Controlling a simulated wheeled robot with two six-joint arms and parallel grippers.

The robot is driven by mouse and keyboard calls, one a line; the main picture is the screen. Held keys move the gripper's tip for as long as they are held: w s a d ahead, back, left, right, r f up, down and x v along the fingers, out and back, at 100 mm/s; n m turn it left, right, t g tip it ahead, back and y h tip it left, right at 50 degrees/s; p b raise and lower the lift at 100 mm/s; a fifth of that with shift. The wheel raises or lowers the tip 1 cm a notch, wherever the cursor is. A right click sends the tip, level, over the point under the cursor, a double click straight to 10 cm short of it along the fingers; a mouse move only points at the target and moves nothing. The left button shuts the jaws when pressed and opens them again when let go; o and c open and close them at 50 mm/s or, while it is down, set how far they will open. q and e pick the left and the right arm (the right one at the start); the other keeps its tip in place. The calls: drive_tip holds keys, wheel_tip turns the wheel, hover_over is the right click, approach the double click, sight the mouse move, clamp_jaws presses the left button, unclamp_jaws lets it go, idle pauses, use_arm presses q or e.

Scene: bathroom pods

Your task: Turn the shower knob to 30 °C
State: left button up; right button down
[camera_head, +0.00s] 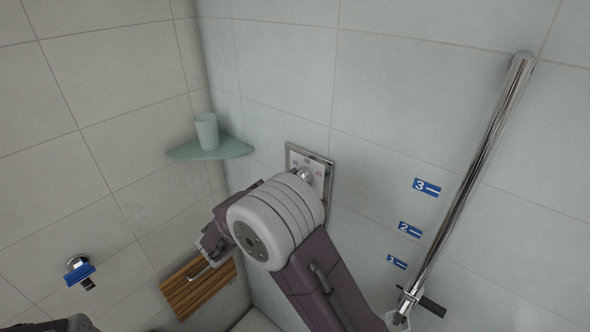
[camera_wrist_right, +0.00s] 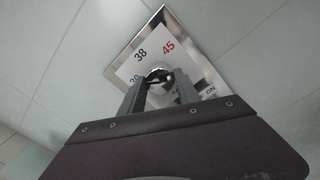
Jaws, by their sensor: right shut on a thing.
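The shower control is a square chrome-framed panel (camera_head: 326,166) on the back wall in the head view, partly covered by my right arm. In the right wrist view the panel (camera_wrist_right: 190,52) shows 38 in black, 45 in red, a partly covered blue number at the left and ON at the lower right. The round chrome shower knob (camera_wrist_right: 158,72) sits at the panel's middle, and its top shows in the head view (camera_head: 304,174). My right gripper (camera_wrist_right: 160,84) is shut on the knob. The knob's pointer is hidden. My left gripper is out of view.
A green corner shelf (camera_head: 215,149) with a cup (camera_head: 207,131) is left of the panel. A wooden slatted seat (camera_head: 195,290) is below. A chrome rail (camera_head: 478,165) stands at right beside blue labels numbered 1 to 3. A blue-and-chrome fitting (camera_head: 79,272) is on the left wall.

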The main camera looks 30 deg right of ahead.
drive_tip(key=shift+r+n+p, duration=0.35)
drive_tip(key=shift+n+p, duration=0.45)
drive_tip(key=shift+n, duration=0.2)
drive_tip(key=shift+f, duration=0.1)
drive_tip(key=c, duration=0.9)
unclamp_jaws()
drive_tip(key=shift+o, duration=0.2)
drive_tip(key=shift+f, duration=0.1)
drive_tip(key=b+v, duration=0.2)
drive_tip(key=v, duration=0.7)
